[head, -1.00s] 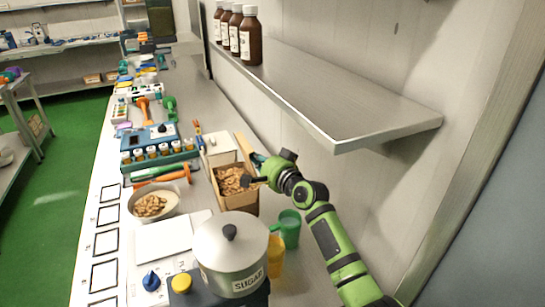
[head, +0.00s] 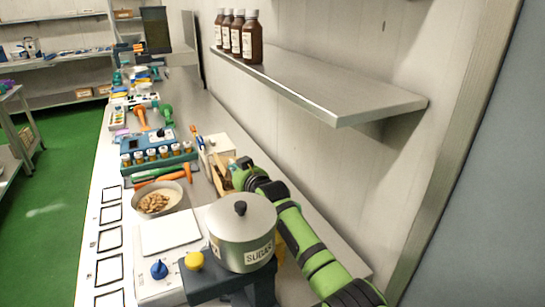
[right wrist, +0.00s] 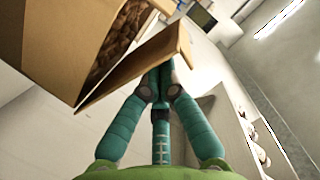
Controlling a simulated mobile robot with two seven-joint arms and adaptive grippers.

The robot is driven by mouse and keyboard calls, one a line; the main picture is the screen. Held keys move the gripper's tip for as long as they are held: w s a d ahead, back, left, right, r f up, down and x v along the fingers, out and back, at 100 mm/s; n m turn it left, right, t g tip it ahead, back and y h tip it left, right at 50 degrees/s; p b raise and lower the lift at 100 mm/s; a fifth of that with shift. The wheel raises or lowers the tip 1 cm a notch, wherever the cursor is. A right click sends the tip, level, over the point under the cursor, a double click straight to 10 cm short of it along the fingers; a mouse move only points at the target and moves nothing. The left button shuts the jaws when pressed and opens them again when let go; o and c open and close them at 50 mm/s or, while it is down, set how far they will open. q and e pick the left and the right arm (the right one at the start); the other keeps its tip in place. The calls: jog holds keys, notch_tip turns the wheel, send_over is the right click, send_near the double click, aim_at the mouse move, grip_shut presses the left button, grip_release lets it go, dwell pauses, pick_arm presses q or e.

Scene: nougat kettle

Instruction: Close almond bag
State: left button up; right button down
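My right gripper (head: 241,164) is at the bag's far right side. Its teal fingers in the wrist view (right wrist: 163,75) come together beside the flap, with the tips partly hidden behind it. I cannot tell whether they touch it. My left gripper is out of view.
A sugar pot (head: 240,235) stands close to my right forearm. A bowl of almonds (head: 157,198) and a white scale (head: 170,232) lie to the left. A metal shelf (head: 320,88) with brown bottles (head: 252,42) overhangs the right side.

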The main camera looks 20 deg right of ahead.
jog(key=shift+a+f, duration=0.25)
jog(key=shift+f, duration=0.25)
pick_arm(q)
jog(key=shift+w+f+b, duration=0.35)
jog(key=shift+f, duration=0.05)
pick_arm(e)
jog(key=shift+s+a+f, duration=0.1)
jog(key=shift+a+f, duration=0.1)
jog(key=shift+f, duration=0.3)
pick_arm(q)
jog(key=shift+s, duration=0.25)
